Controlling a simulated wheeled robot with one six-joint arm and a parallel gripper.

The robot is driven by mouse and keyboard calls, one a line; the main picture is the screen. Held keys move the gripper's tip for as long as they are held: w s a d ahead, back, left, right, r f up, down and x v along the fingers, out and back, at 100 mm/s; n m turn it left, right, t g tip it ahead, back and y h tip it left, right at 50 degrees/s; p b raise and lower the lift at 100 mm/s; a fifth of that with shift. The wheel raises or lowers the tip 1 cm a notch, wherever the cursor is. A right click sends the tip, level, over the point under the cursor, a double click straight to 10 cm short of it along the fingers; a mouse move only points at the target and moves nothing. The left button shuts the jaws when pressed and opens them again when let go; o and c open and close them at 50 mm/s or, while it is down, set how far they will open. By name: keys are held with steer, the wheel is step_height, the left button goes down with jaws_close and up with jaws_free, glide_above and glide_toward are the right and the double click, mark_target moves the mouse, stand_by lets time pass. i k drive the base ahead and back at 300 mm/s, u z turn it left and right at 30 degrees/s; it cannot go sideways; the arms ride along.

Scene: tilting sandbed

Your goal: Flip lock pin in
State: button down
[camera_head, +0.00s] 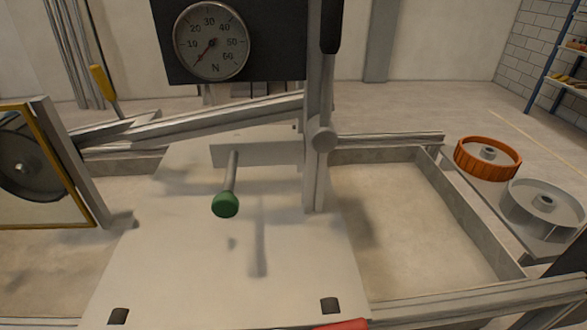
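A pin with a grey shaft and a round green knob (225,204) sticks out from a grey plate (250,154) at the middle of the rig. It looks like the lock pin, but how far in it sits cannot be told. Its shadow falls on the pale panel (190,270) below. My gripper is not in view.
An upright post (313,180) with a round grey boss (323,138) stands right of the pin. A dial gauge (210,41) is behind. A sand tray (400,220) and orange wheel (487,158) lie right, a framed mirror (75,165) left. Something red (342,324) shows at the bottom edge.

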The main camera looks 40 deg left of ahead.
mark_target(225, 204)
steer(key=z, duration=0.1)
steer(key=k, duration=0.45)
steer(key=u, duration=1.6)
